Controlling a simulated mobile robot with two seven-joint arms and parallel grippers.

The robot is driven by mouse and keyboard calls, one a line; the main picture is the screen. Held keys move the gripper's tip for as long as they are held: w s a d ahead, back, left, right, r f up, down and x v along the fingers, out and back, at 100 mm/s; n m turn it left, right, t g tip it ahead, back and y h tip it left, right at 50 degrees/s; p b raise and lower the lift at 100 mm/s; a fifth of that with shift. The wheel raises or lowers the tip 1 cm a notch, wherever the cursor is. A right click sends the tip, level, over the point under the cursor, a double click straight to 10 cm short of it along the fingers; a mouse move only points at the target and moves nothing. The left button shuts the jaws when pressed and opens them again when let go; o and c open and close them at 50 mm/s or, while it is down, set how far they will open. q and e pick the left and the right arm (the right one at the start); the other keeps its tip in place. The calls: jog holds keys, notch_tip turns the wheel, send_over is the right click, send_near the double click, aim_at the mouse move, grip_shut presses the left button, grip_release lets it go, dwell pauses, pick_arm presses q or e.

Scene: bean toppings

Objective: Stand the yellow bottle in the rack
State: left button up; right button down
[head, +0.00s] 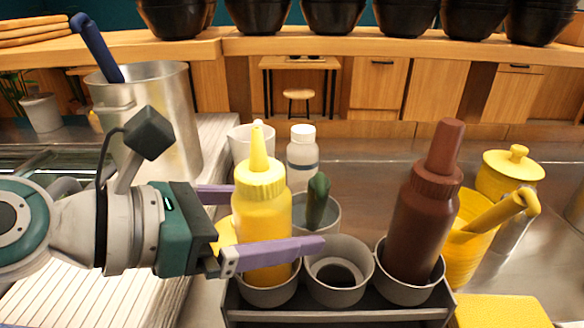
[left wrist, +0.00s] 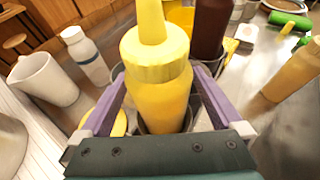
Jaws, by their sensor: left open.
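The yellow bottle (head: 262,215) stands upright in the left front cup of the dark rack (head: 335,314). It also shows in the left wrist view (left wrist: 160,85), between the purple fingers. My left gripper (head: 262,220) is open around the bottle, one finger on each side, and the wrist view shows small gaps beside it. The middle front cup (head: 340,290) is empty. A brown bottle (head: 425,215) stands tilted slightly in the right front cup. My right gripper is not in view.
A tall metal pot (head: 165,110) with a blue handle stands at the back left. A white bottle (head: 302,157) and white cup (head: 238,145) are behind the rack. A yellow jug (head: 467,240) and lidded yellow pot (head: 510,175) stand at the right.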

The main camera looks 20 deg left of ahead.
pick_arm(q)
jog(key=v, duration=1)
jog(key=shift+s+p, duration=0.2)
jog(key=shift+p, duration=0.2)
jog(key=shift+a, duration=0.1)
